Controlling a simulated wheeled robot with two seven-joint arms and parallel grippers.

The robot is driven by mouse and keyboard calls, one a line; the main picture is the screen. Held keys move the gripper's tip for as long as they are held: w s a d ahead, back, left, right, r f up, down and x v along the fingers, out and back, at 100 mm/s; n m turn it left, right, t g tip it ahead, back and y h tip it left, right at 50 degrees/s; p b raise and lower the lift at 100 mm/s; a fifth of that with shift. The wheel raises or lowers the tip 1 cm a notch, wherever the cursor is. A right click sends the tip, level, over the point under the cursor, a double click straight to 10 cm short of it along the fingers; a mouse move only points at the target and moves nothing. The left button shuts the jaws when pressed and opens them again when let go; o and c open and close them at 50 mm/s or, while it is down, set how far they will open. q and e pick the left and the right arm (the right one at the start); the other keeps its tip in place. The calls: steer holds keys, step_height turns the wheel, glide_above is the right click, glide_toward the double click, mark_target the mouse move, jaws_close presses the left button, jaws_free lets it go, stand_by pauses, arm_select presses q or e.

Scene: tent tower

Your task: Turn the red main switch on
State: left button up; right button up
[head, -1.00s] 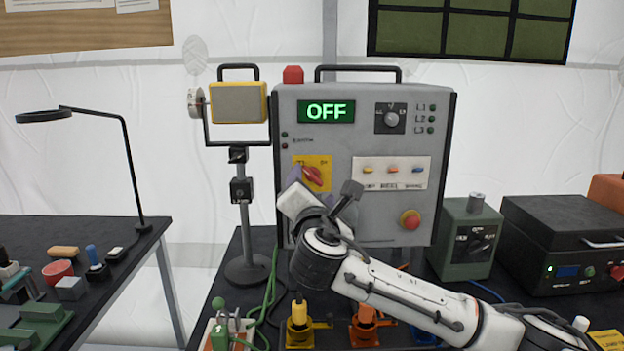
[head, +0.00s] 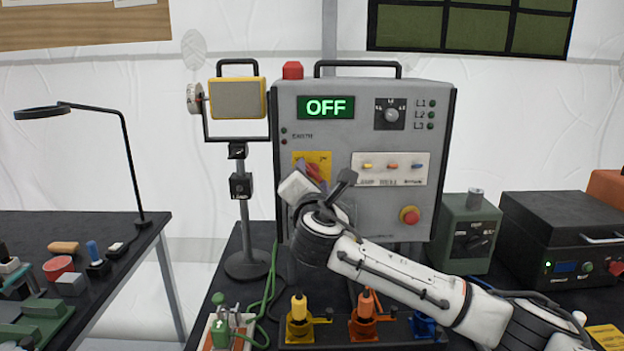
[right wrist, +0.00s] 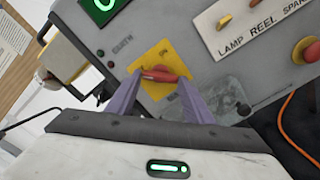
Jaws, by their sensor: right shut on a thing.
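The red main switch (head: 314,171) sits on a yellow plate (head: 322,158) on the front of the grey control box (head: 375,215). The green display (head: 325,107) above it reads OFF. My right gripper (head: 306,180) is at the switch and partly hides it in the head view. In the right wrist view, the purple fingers of my right gripper (right wrist: 160,80) are shut on the red switch handle (right wrist: 158,75), one at each end. The handle lies roughly level across the picture there. My left gripper is not in view.
A red emergency button (head: 409,215), a selector knob (head: 391,115) and a strip of small coloured switches (head: 390,168) share the panel. A lamp on a stand (head: 238,98) is left of the box. Coloured plugs (head: 299,307) stand in front. A green unit (head: 468,232) is at right.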

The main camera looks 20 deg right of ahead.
steer(key=shift+f+m, duration=0.1)
steer(key=shift+m, duration=0.3)
steer(key=m+b, duration=0.1)
steer(key=m, duration=0.1)
steer(key=shift+m, duration=0.4)
steer(key=m+b, duration=0.2)
steer(key=m, duration=0.3)
steer(key=m+b, duration=0.1)
steer(key=m, duration=0.4)
steer(key=shift+m+b, duration=0.6)
steer(key=shift+m, duration=1.6)
steer(key=o, duration=1.1)
steer(key=shift+c, duration=0.2)
